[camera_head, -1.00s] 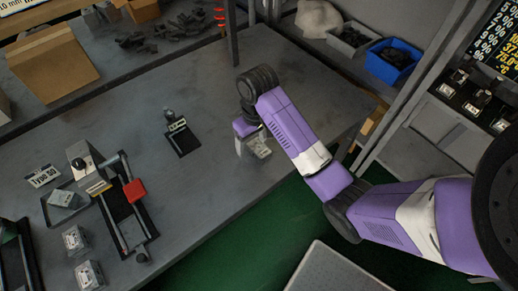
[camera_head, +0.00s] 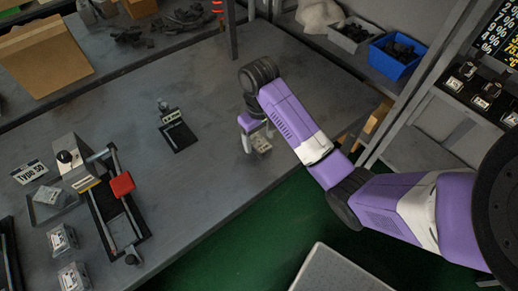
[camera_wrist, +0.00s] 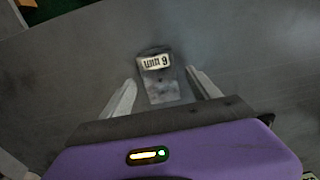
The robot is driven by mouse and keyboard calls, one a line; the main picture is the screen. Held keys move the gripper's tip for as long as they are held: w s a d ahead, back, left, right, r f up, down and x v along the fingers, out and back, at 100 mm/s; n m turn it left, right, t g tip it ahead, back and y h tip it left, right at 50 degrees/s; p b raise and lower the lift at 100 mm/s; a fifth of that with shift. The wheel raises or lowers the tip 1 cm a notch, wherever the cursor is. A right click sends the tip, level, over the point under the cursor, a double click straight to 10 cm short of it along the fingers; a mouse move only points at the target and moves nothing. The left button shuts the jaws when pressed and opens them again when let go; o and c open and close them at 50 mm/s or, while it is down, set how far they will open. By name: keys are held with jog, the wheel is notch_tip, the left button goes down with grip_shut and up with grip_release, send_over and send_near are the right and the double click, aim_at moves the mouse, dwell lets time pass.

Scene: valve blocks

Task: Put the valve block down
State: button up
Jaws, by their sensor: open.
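The valve block (camera_head: 261,145) is a small grey block with a white label. It sits on the grey workbench (camera_head: 215,185) near its front edge, at my gripper (camera_head: 254,148). In the wrist view the block (camera_wrist: 163,88) lies between the two spread fingers of my gripper (camera_wrist: 160,77). The block's underside is hidden.
A small black stand (camera_head: 178,131) is left of my gripper. A fixture with a red handle (camera_head: 122,184) and clear-sided blocks (camera_head: 62,239) stand farther left. A cardboard box (camera_head: 42,55) and blue bin (camera_head: 394,58) are at the back. Bench between stand and gripper is clear.

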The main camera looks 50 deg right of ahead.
jog(key=shift+f, duration=0.95)
grip_shut()
jog(key=shift+r, duration=0.1)
